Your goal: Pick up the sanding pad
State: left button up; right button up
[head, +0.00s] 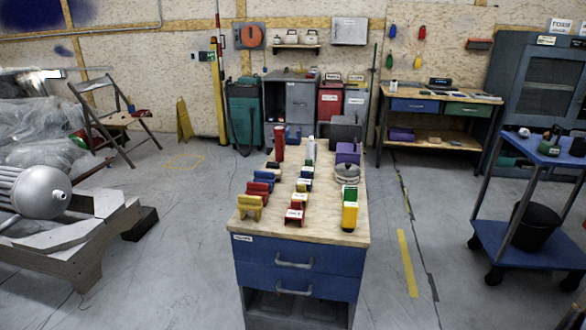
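Several small items stand in rows on the wooden top of a blue drawer cabinet (246,226) straight ahead of me. They include a yellow block (250,207) at the front left, a red block with a pale label (295,215) at the front middle, and a yellow and green block (349,213) at the front right. A round grey item (347,172) sits behind the yellow and green block. I cannot tell which of these is the sanding pad; the labels are too small to read. Neither of my grippers is clearly in view.
A blue cart (540,249) holding a black bucket (533,226) stands at right. A wooden stand (75,245) with a grey tank (35,192) is at left. A workbench (440,92) lines the back wall. Floor either side of the cabinet is mostly clear.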

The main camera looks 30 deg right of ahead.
aim_at(269, 165)
jog(key=i+z, duration=0.15)
jog(key=z, duration=0.25)
jog(key=i+z, duration=0.1)
jog(key=z, duration=0.3)
jog(key=i+j+z, duration=0.1)
jog(key=z, duration=0.3)
jog(key=i+j+z, duration=0.1)
jog(key=z, duration=0.35)
jog(key=i+j+z, duration=0.15)
jog(key=j, duration=0.2)
jog(key=i+j+z, duration=0.2)
jog(key=j, duration=0.2)
jog(key=i+j+z, duration=0.15)
jog(key=j, duration=0.25)
jog(key=i+j+z, duration=0.2)
jog(key=j, duration=0.25)
jog(key=i+j+z, duration=0.15)
jog(key=j, duration=0.25)
jog(key=j+z, duration=0.15)
jog(key=j, duration=0.3)
